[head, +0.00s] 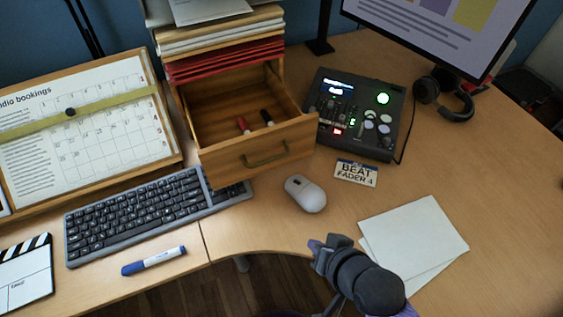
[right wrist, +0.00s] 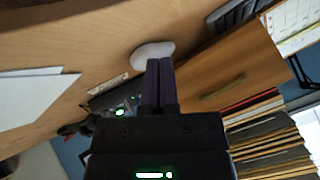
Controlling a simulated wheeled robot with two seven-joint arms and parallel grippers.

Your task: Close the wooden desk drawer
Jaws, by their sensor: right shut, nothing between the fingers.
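The wooden desk drawer (head: 225,158) is pulled out of the wooden organizer, and its inside shows in the head view. The drawer front (right wrist: 215,75) also shows in the right wrist view, right of my fingers. My right gripper (head: 327,245) is shut and empty near the desk's front edge, below and right of the drawer, apart from it. It also shows in the right wrist view (right wrist: 160,62). My left gripper is not in view.
A white mouse (head: 306,194) sits between my right gripper and the drawer. A keyboard (head: 150,213) lies left of the drawer front. A black mixer (head: 355,115) stands close to its right, with a label card (head: 356,173) before it. Paper sheets (head: 412,238) lie right.

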